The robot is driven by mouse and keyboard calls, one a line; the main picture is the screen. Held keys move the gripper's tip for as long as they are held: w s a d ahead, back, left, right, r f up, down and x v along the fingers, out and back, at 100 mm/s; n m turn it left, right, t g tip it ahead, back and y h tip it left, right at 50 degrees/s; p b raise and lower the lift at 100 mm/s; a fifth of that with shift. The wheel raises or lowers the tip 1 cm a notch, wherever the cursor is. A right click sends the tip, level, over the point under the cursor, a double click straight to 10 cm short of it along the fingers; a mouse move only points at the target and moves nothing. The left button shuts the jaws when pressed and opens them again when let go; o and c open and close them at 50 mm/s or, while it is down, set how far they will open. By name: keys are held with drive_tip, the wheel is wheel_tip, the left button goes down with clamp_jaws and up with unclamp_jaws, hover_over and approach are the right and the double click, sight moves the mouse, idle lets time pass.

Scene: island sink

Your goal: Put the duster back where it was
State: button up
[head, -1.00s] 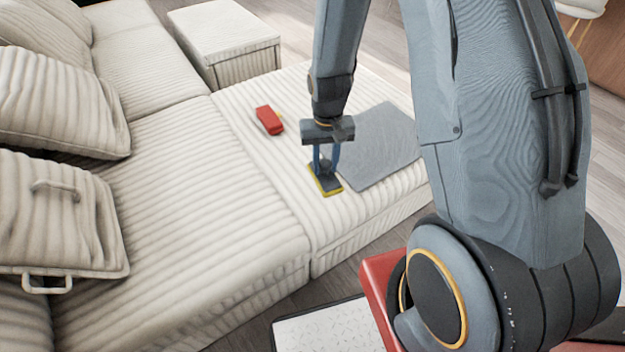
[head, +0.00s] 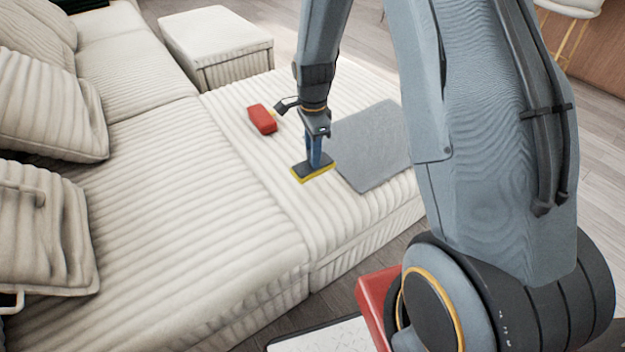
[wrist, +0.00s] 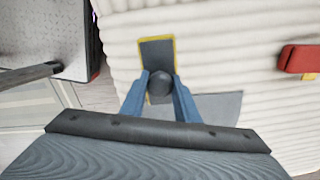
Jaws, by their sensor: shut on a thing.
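The duster (head: 304,170) is a dark flat block with a yellow edge, over the ribbed cream sofa seat just left of the grey mat. In the wrist view, the duster (wrist: 156,50) shows a round dark knob between my fingers. My gripper (head: 315,157) is shut on this knob from above; its blue fingers also show in the wrist view (wrist: 160,85). I cannot tell whether the duster touches the seat or hangs just above it. The grey mat (head: 375,150) lies flat on the seat, partly hidden by my arm.
A red object (head: 261,119) with a yellow part lies on the seat, left of and beyond the duster. A cream ottoman (head: 215,40) stands behind. Cushions (head: 50,105) lie at the left. The seat left of the duster is bare.

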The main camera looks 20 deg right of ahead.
sight(313, 171)
drive_tip(key=shift+f, duration=3.7)
drive_tip(key=o, duration=1)
drive_tip(key=shift+f, duration=0.15)
wheel_tip(313, 171, up, 12)
drive_tip(key=shift+r, duration=0.15)
drive_tip(key=s+r+n, duration=0.5)
drive_tip(key=s, duration=0.3)
drive_tip(key=s+a+r+n, duration=0.1)
drive_tip(key=s+r+n, duration=0.4)
drive_tip(key=s, duration=0.3)
drive_tip(key=s+r+n, duration=0.6)
drive_tip(key=s+n, duration=0.1)
drive_tip(key=s, duration=0.1)
drive_tip(key=shift+a, duration=0.3)
drive_tip(key=shift+p, duration=0.3)
